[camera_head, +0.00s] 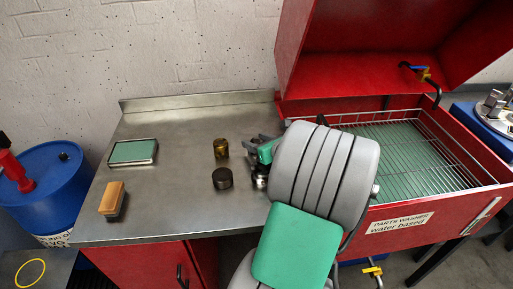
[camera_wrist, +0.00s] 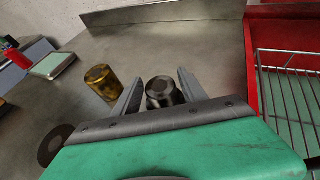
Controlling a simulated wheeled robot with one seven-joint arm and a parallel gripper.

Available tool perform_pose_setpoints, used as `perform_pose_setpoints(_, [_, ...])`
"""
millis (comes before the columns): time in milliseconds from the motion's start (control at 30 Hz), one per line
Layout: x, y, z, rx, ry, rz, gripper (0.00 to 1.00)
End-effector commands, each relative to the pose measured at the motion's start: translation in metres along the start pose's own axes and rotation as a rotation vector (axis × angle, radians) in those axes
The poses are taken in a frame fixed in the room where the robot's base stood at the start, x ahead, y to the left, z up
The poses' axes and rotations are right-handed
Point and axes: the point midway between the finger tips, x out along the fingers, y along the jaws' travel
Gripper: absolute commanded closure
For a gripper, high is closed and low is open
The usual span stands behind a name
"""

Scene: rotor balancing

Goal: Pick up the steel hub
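The steel hub (camera_wrist: 161,90) is a short, shiny dark-grey cylinder standing on the steel bench. In the wrist view it sits between the two fingers of my gripper (camera_wrist: 161,86), with a small gap at the left finger. The right finger is close to its side, and I cannot tell whether it touches. In the head view my gripper (camera_head: 263,153) is above the bench's right part, and the hub (camera_head: 261,181) shows only partly below it. My gripper is open around the hub.
A green-topped tray (camera_head: 133,151) and a wooden brush (camera_head: 112,198) lie farther left. The red parts washer (camera_head: 405,221) borders the bench on the right.

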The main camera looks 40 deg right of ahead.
Motion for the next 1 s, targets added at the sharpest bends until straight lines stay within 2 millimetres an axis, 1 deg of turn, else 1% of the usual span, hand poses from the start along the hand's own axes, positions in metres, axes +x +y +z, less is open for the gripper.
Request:
perform_pose_setpoints(33, [-0.0001,0.0000,0.0001,0.000,0.000,0.000,0.55])
perform_pose_setpoints(67, [-0.0001,0.0000,0.0001,0.000,0.000,0.000,0.57])
perform_pose_setpoints(500, [-0.0001,0.0002,0.0002,-0.001,0.000,0.000,0.93])
perform_pose_setpoints(600, [-0.0001,0.0003,0.0001,-0.001,0.000,0.001,1.00])
perform_pose_setpoints(1000, [-0.0003,0.0000,0.0013,-0.002,-0.002,0.000,1.00])
